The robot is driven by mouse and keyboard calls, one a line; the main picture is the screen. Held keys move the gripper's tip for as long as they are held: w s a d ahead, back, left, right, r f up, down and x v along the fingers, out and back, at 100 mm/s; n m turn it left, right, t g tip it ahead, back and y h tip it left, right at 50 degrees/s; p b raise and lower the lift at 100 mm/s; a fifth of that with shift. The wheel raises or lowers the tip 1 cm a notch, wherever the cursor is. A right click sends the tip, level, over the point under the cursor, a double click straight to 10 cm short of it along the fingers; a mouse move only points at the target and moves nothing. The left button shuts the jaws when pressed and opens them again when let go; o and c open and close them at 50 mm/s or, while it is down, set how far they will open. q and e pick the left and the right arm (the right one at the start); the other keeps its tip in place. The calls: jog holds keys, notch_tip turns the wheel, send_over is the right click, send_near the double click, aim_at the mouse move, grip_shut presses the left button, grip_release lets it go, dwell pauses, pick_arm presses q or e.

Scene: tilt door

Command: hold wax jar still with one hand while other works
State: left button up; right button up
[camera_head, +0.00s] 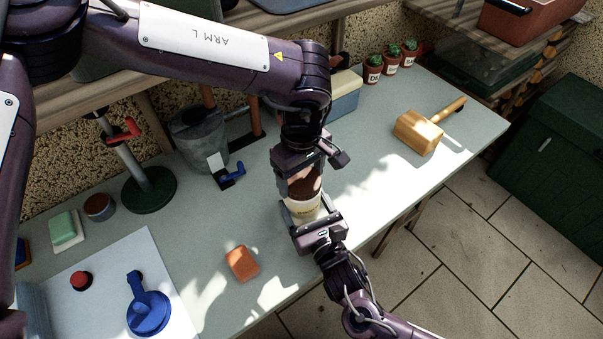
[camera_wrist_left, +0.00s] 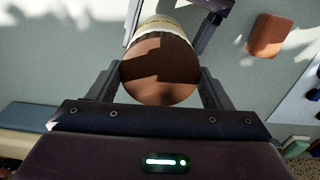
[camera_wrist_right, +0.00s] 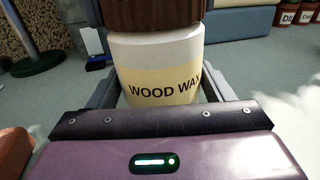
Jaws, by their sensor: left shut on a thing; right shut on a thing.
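The wax jar (camera_head: 304,207) stands on the grey-green bench between my two grippers. It has a cream body and a brown lid (camera_head: 304,184). In the right wrist view the jar (camera_wrist_right: 160,68) shows the words "WOOD WAX". My left gripper (camera_head: 298,180) comes from above and is shut on the brown lid, which fills the space between its fingers in the left wrist view (camera_wrist_left: 158,72). My right gripper (camera_head: 307,216) comes from the front and is shut on the jar's body below the lid. The lid appears to sit on the jar.
An orange block (camera_head: 241,263) lies left of the jar, near the front edge. A wooden mallet (camera_head: 420,132) lies to the right. A metal bucket (camera_head: 198,138), a blue clamp-like item (camera_head: 231,178) and small potted cacti (camera_head: 392,65) stand behind.

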pick_arm(q)
jog(key=n, duration=0.6)
jog(key=shift+d, duration=0.1)
jog(key=n, duration=0.7)
jog(key=shift+n, duration=0.4)
jog(key=n, duration=0.4)
jog(key=shift+n, duration=0.3)
jog(key=n, duration=1.1)
jog(key=shift+r+n, duration=0.1)
jog(key=shift+n, duration=0.2)
jog(key=n, duration=1.2)
jog(key=shift+w+n, duration=0.1)
jog(key=shift+n, duration=0.2)
